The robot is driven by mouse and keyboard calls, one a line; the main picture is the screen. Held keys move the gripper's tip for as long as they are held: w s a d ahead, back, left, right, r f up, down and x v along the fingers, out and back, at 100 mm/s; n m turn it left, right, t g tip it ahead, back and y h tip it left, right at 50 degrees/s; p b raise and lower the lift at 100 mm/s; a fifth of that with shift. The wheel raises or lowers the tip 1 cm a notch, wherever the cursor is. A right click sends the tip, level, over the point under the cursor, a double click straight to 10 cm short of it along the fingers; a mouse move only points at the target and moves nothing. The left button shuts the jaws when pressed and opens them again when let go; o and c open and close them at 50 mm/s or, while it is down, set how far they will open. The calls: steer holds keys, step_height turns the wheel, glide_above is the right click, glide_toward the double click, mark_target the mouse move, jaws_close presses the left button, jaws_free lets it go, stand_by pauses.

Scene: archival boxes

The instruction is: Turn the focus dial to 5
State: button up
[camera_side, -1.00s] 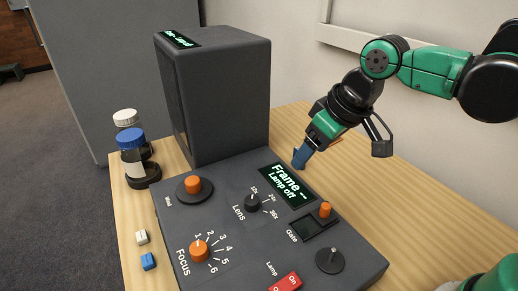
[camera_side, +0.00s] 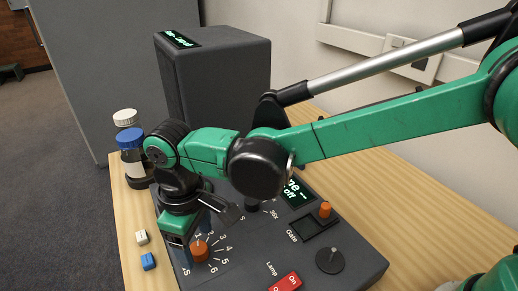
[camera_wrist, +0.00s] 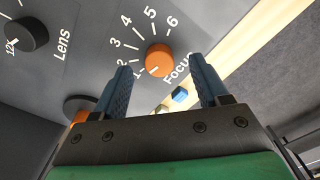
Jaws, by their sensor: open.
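The orange focus dial (camera_side: 200,251) sits on the dark console, with a scale from 1 to 6 around it. In the wrist view the dial (camera_wrist: 158,59) shows a white mark pointing toward 1. My gripper (camera_side: 187,252) is open, pointing down just left of the dial in the side view. In the wrist view its two blue fingers (camera_wrist: 160,66) are spread, with the dial between and beyond their tips. I see no contact with the dial. The arm hides part of the console's upper left and some of the "Focus" label in the side view.
The black lens dial (camera_wrist: 27,35) lies beside the focus scale. The red lamp switch (camera_side: 286,282), gate slot and orange knob (camera_side: 325,209) are to the right. Two small blocks (camera_side: 148,261) and bottles (camera_side: 131,138) stand left of the console. A tall dark box stands behind.

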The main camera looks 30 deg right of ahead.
steer(key=shift+f, duration=0.8)
jaws_close()
